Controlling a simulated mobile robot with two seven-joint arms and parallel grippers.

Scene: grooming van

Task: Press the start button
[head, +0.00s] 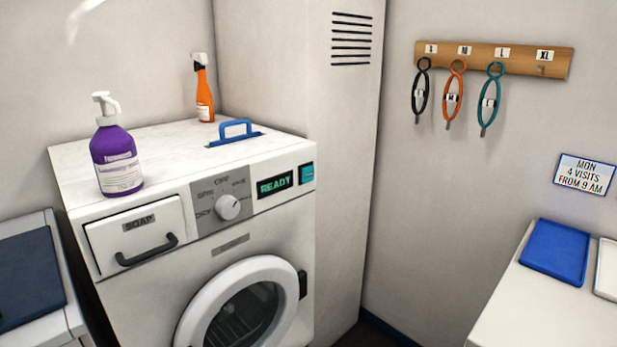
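The white washing machine (141,262) stands at the left middle in the head view. Its front panel carries a round white dial (228,206) on a grey plate, with OFF at the top and DRY at the lower left. Right of it, a dark display (275,185) reads READY in green. At the panel's right end is a teal square (307,173) that looks like a button; any marking on it is too small to read. The soap drawer (135,237) and the round door (288,290) look shut. Neither of my grippers is in view.
On the machine's top stand a purple pump bottle (117,160), an orange spray bottle (204,92) and a blue handle (235,131). A tall white cabinet (335,120) stands close behind the machine's right side.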

